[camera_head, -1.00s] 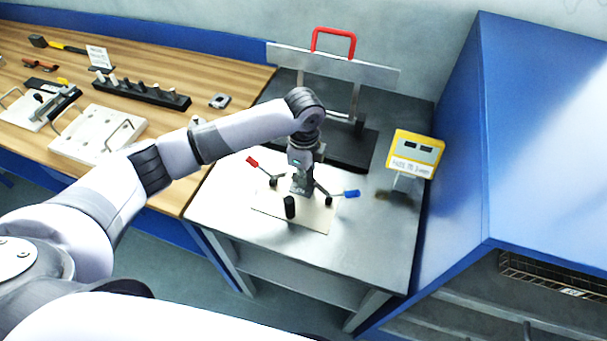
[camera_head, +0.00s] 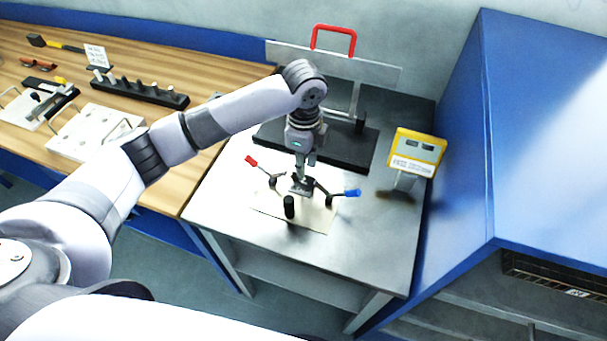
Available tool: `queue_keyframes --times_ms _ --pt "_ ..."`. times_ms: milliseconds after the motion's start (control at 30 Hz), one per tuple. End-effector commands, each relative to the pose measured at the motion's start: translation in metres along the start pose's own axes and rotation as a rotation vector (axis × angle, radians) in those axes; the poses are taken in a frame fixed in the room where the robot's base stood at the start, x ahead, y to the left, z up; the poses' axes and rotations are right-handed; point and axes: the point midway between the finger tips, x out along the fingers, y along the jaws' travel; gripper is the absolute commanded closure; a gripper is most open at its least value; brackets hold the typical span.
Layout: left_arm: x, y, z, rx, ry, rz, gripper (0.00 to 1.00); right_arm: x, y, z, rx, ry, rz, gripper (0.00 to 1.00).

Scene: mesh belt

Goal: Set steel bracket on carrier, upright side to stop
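The carrier (camera_head: 318,217) is a pale flat plate on the steel table, with a short black upright post (camera_head: 289,207) near its front. Two clamps flank it, one with a red handle (camera_head: 251,160) and one with a blue handle (camera_head: 351,193). The small grey steel bracket (camera_head: 303,187) sits over the rear part of the carrier, between the clamps. My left gripper (camera_head: 303,174) points down just above the bracket; its fingers look apart and not closed on it. Whether the bracket touches the stop is too small to tell. My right gripper is not in view.
Behind the carrier lies a black base (camera_head: 340,150) with a red-handled frame (camera_head: 334,40). A yellow display (camera_head: 417,150) stands to the right, next to a blue cabinet (camera_head: 540,130). A wooden bench (camera_head: 200,70) with fixtures and tools is at left.

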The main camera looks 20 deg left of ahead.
Motion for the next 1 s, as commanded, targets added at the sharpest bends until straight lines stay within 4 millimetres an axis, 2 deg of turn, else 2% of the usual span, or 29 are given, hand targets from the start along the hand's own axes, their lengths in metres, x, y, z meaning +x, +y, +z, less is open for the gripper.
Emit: queue_keyframes --times_ms 200,400,1000 --pt "-0.044 -0.001 0.0 0.0 0.001 -0.003 0.75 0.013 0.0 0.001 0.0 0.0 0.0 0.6" --pt "-0.067 0.0 0.0 0.0 0.0 0.0 0.75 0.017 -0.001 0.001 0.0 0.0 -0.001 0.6" --pt "-0.072 0.0 0.0 0.0 0.0 0.001 0.75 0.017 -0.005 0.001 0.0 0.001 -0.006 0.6"
